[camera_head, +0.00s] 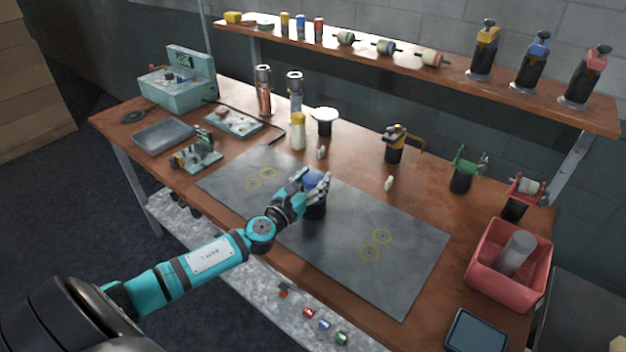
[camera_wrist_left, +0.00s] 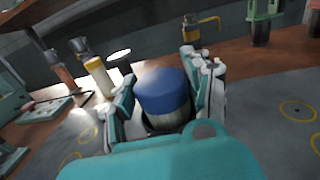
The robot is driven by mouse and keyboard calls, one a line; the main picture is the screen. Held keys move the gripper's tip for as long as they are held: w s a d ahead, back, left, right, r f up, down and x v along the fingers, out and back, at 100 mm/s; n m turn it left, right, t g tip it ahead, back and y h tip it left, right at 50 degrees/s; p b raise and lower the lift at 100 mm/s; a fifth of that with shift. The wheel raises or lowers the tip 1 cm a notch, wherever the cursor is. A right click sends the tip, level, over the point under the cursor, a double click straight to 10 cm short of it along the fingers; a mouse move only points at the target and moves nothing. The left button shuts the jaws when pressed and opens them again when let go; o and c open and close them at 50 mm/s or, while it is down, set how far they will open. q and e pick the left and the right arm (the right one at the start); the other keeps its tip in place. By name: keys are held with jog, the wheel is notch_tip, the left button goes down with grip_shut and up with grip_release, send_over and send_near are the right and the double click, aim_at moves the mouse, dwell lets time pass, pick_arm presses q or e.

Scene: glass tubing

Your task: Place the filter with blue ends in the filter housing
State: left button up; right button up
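The filter with blue ends (camera_wrist_left: 162,92) stands upright, blue end up, between the fingers of my left gripper (camera_head: 312,184). In the left wrist view a strip of its pale body shows under the blue end, above a dark rim. A black cylindrical housing (camera_head: 316,210) stands under the gripper on the grey mat, and the filter's lower part is hidden. The fingers of my left gripper (camera_wrist_left: 163,85) flank the blue end closely; whether they press on it I cannot tell. My right gripper is not in view.
The grey mat (camera_head: 345,245) with yellow ring marks is otherwise bare. Behind it stand a yellow-topped cylinder (camera_head: 298,131), a white-topped holder (camera_head: 325,118) and a yellow clamp stand (camera_head: 396,145). A red bin (camera_head: 480,268) is at the right. A shelf (camera_head: 455,75) runs along the back.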

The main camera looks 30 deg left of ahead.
pick_arm(q)
jog(key=o, duration=0.3)
jog(key=shift+r, duration=0.15)
jog(key=shift+s, duration=0.15)
jog(key=shift+s+d+r+b, duration=0.1)
jog(key=shift+s+b, duration=0.45)
jog(key=shift+s, duration=2.4)
jog(key=shift+s+d+b, duration=0.1)
jog(key=shift+s+b, duration=0.4)
jog(key=shift+s, duration=2.4)
